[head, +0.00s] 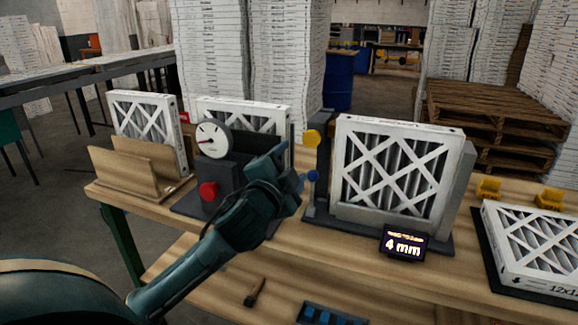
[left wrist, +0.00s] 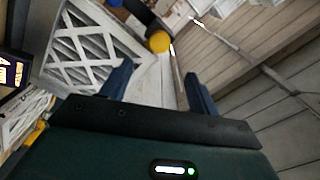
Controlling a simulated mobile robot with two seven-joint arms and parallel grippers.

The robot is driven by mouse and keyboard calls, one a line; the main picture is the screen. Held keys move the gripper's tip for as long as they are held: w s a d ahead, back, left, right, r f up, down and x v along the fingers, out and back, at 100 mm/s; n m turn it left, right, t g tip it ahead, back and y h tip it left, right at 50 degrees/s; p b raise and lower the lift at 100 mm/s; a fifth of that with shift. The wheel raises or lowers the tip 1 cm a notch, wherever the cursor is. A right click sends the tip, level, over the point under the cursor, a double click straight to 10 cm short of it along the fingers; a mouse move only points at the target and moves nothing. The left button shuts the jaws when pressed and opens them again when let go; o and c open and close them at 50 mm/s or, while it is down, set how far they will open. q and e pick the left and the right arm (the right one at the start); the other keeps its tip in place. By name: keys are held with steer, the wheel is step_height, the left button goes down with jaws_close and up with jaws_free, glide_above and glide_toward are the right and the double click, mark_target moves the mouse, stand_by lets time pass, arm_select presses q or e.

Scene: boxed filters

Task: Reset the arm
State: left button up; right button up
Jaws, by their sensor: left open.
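My left arm comes in from the lower left in the head view. Its gripper (head: 297,178) is raised over the bench in front of the gauge stand and the middle filter. In the left wrist view the two blue fingers (left wrist: 158,88) are spread apart with nothing between them. A boxed filter with a white lattice face (head: 392,170) stands upright in a grey fixture to the right of the gripper; it also shows in the left wrist view (left wrist: 90,50). My right gripper is in neither view.
A dial gauge (head: 212,139) with a red knob (head: 208,191) stands left of the gripper. A yellow knob (head: 311,137) is close beside it. A display (head: 403,245) reads 4 mm. Another filter lies flat (head: 535,243) at right; one stands in a wooden holder (head: 135,172) at left.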

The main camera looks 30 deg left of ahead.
arm_select(q)
steer(key=shift+s, duration=0.1)
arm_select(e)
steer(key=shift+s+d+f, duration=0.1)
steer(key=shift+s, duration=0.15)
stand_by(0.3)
arm_select(q)
steer(key=s+d+f+n+g+h, duration=0.1)
steer(key=s+d+f+g+h, duration=0.2)
steer(key=f, duration=0.7)
steer(key=s+d+f+n+g+h, duration=0.15)
steer(key=d+f, duration=0.25)
steer(key=f, duration=0.6)
steer(key=s+d+f+n+g+h, duration=0.1)
steer(key=s+d+f+n, duration=0.1)
steer(key=s+d+f, duration=0.3)
steer(key=s+d+f+n+g+h, duration=0.1)
steer(key=s+d+f, duration=0.3)
steer(key=s+f, duration=0.8)
steer(key=shift+s+d+n+g, duration=0.35)
steer(key=shift+s+n+g, duration=0.1)
steer(key=shift+n, duration=0.3)
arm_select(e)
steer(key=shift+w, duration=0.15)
arm_select(q)
steer(key=shift+w+a+r, duration=0.1)
steer(key=shift+w, duration=0.05)
